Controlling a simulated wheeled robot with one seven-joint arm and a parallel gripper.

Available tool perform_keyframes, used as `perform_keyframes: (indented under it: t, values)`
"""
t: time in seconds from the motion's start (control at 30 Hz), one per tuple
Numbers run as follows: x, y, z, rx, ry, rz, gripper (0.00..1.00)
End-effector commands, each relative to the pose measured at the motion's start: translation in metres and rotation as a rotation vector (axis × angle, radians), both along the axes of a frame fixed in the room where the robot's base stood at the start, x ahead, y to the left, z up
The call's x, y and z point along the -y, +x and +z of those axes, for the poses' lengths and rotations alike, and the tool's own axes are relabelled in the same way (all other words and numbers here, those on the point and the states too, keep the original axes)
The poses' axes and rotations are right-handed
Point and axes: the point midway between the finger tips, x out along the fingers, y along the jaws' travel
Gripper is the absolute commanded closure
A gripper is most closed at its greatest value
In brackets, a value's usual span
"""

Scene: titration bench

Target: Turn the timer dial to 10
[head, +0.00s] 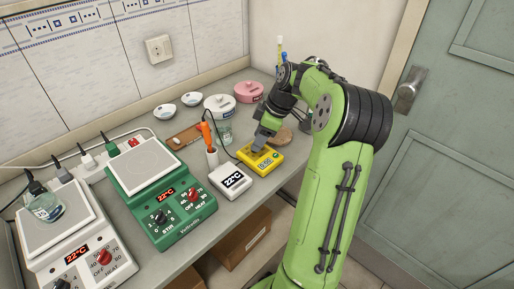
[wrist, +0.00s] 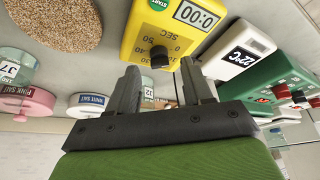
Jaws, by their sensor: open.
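The yellow timer (head: 262,160) lies on the bench near its right end. I cannot tell the dial's exact setting.
A white thermometer box (head: 231,180) reading 22°C stands close beside the timer. A green hotplate (head: 160,190) and a white one (head: 75,235) are to the left. A round cork mat (wrist: 65,22) and lidded pots, one pink (head: 248,91), are nearby.

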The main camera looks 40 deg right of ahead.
Motion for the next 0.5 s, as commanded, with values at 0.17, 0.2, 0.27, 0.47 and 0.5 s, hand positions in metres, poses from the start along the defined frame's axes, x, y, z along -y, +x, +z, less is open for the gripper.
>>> perform_keyframes:
  t: [0.17, 0.2, 0.27, 0.47, 0.5]
  values:
    - [-0.0044, 0.0057, -0.0181, -0.001, 0.001, -0.001, 0.5]
    - [-0.0045, 0.0061, -0.0187, -0.002, 0.001, -0.001, 0.5]
    - [-0.0045, 0.0061, -0.0187, -0.001, 0.0, -0.002, 0.5]
    - [-0.0045, 0.006, -0.0178, -0.001, 0.0, -0.002, 0.58]
    - [-0.0045, 0.006, -0.0177, 0.0, 0.001, -0.002, 0.64]
